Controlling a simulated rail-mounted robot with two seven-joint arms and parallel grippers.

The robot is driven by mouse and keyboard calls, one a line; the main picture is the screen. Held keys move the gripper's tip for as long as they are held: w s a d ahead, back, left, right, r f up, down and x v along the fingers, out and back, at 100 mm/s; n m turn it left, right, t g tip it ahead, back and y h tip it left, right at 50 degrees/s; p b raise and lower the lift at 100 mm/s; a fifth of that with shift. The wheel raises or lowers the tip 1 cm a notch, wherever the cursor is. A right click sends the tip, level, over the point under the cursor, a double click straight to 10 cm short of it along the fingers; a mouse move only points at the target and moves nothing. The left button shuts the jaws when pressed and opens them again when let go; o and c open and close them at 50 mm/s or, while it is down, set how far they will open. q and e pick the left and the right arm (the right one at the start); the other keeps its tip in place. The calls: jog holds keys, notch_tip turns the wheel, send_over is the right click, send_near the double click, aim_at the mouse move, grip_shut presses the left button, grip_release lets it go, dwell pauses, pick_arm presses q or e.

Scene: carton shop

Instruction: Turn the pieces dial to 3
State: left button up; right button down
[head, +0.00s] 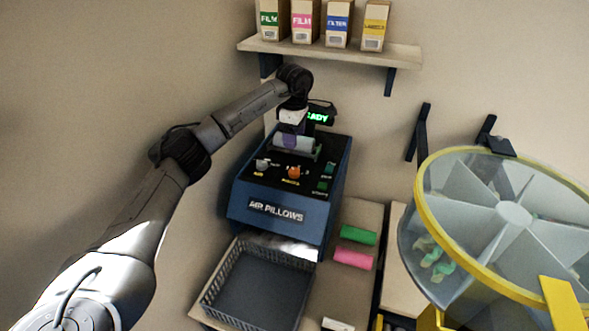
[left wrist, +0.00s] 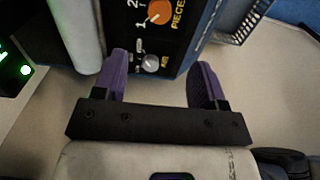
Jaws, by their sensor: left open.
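The orange pieces dial (head: 293,173) is on the sloped front panel of the blue air pillows machine (head: 275,212). In the left wrist view the orange dial (left wrist: 159,11) is at the top edge, partly cut off, with the marks 1 and 2 beside it. I cannot tell which number it points to. A smaller grey knob (left wrist: 151,63) shows between my fingers in that view; it also shows in the head view (head: 262,165). My left gripper (head: 291,128) is open, with purple fingers (left wrist: 161,63), and is above the back of the machine. My right gripper is not in view.
A pale film roll (head: 293,143) lies across the machine behind the dials. Green buttons (head: 324,185) are right of the orange dial. A lit green display (head: 319,117) stands behind. A grey basket (head: 252,285) is in front, and a yellow-rimmed drum (head: 425,190) stands to the right.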

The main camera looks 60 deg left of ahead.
aim_at(294, 171)
pick_arm(q)
notch_tip(294, 171, down, 13)
jog(key=p, duration=0.2)
jog(key=shift+p, duration=0.3)
jog(key=shift+c, duration=0.5)
jog(key=c, duration=0.8)
